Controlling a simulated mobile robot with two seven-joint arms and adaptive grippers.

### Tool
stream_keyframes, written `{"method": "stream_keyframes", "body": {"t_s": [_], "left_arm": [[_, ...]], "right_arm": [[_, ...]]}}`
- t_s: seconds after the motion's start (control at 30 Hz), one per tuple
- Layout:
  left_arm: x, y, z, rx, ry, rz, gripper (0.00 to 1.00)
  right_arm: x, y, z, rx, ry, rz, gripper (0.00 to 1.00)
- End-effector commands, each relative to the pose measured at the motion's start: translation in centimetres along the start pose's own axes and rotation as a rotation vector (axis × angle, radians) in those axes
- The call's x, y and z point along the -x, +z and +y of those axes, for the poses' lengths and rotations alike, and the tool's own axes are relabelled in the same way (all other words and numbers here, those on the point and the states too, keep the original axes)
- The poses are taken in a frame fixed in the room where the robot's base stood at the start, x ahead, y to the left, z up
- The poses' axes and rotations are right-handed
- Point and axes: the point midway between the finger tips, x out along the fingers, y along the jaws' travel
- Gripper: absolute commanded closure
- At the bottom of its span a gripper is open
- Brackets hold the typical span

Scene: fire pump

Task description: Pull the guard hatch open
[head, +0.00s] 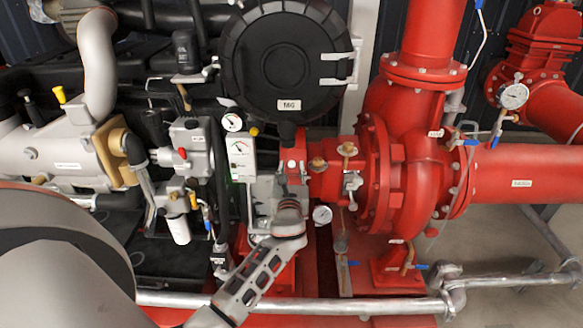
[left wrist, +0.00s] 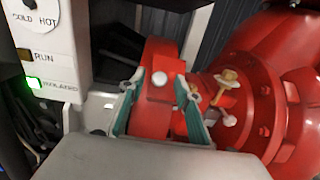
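The red guard hatch (left wrist: 157,55) with a round white knob (left wrist: 159,79) shows in the middle of the left wrist view. In the head view its red top (head: 293,153) shows between the white panel and the pump, partly hidden by my gripper. My left gripper (left wrist: 160,84) has its two green-lined fingers apart, one on each side of the knob, with red guard surface between them. I cannot tell whether either finger touches the knob. In the head view the left gripper (head: 291,178) is small and points at the guard. My right gripper is in neither view.
A white panel (head: 241,158) with a gauge and a lit green lamp (left wrist: 34,83) stands just left of the guard. The red pump casing (head: 420,165) is close on the right. A grey pipe (head: 300,304) runs along the front. Bare floor shows at the right.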

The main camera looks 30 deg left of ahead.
Motion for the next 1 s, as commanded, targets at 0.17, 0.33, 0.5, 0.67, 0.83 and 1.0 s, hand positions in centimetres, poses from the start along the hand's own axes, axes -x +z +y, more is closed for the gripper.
{"method": "stream_keyframes", "body": {"t_s": [0.17, 0.33, 0.5, 0.67, 0.83, 1.0], "left_arm": [[-1.2, 0.0, 0.0, 0.002, 0.000, 0.000, 0.67], [-1.3, 0.0, 0.0, 0.002, 0.000, 0.000, 0.67], [-1.3, 0.0, 0.0, 0.002, -0.001, 0.001, 0.85], [-1.3, 0.0, 0.0, 0.002, -0.001, 0.001, 1.00], [-1.3, 0.0, 0.0, 0.000, 0.001, 0.001, 1.00], [-1.6, 0.1, 0.0, -0.015, 0.012, 0.001, 1.00]], "right_arm": [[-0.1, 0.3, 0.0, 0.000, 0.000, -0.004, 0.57], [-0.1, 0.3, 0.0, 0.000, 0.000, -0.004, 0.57], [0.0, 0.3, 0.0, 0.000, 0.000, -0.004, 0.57], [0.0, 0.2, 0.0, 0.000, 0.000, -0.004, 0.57], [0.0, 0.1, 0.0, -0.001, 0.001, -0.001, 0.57], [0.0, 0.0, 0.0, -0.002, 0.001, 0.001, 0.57]]}}
